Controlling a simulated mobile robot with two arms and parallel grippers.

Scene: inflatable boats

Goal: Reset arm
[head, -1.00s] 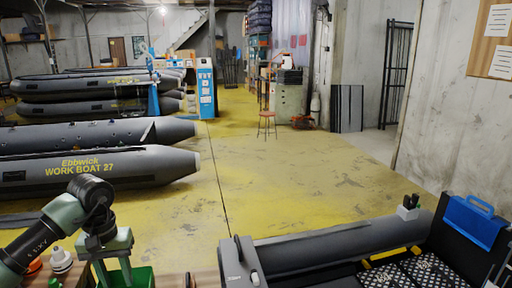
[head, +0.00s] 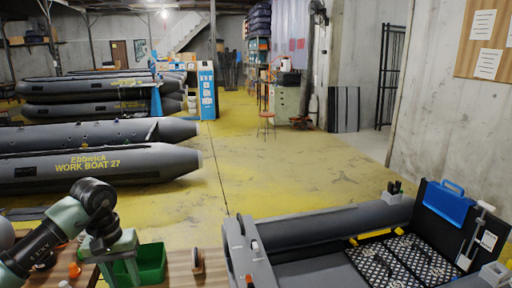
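My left arm (head: 40,245) comes in from the lower left and bends down at a dark wrist. My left gripper (head: 119,272) points down above a wooden bench top, beside a green bin. Its two fingers look apart with nothing visible between them, though the tips are near the bin and hard to make out. My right arm and gripper are not in view.
The green bin (head: 151,262), a small round-topped item (head: 197,262) and an orange cap (head: 74,270) are on the bench (head: 180,272). A grey inflatable boat (head: 325,224) lies front right. More boats (head: 95,167) lie left. The yellow floor between is clear.

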